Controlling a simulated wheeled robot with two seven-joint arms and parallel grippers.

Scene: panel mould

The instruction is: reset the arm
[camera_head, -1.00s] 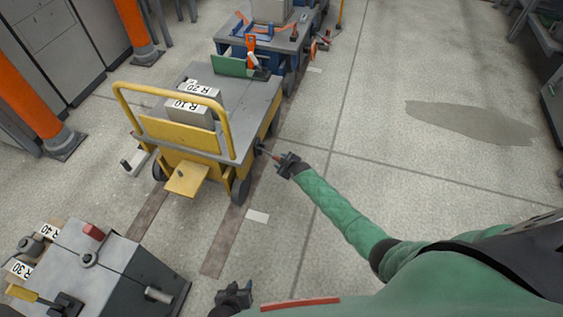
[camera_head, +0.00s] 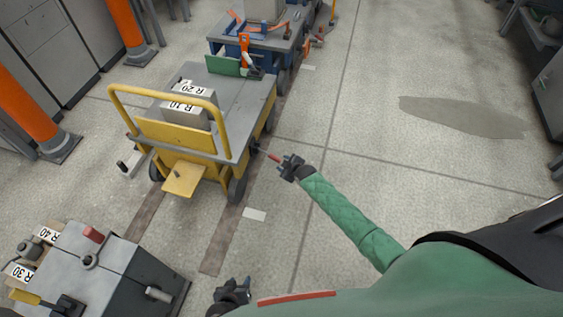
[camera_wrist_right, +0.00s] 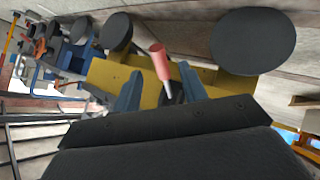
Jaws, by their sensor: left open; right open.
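My right gripper (camera_head: 287,165) is at the end of the outstretched green-sleeved arm, just right of the yellow cart (camera_head: 180,146). It is open. A red-handled lever (camera_head: 272,156) sticks out from the cart's lower side towards it. In the right wrist view the red grip (camera_wrist_right: 160,62) and its pale shaft show beyond and between the two blue-grey fingers (camera_wrist_right: 158,88), with a gap on each side. The cart's yellow side (camera_wrist_right: 110,75) and dark round wheels (camera_wrist_right: 253,41) are behind it. My left gripper (camera_head: 232,292) is open and empty at the bottom edge, right of the grey machine block.
The grey block (camera_head: 90,262) with a red knob and cards R 30 and R 40 stands bottom left. Weights marked R 10 and R 20 (camera_head: 185,108) sit on the cart. A blue cart (camera_head: 262,45) stands behind.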

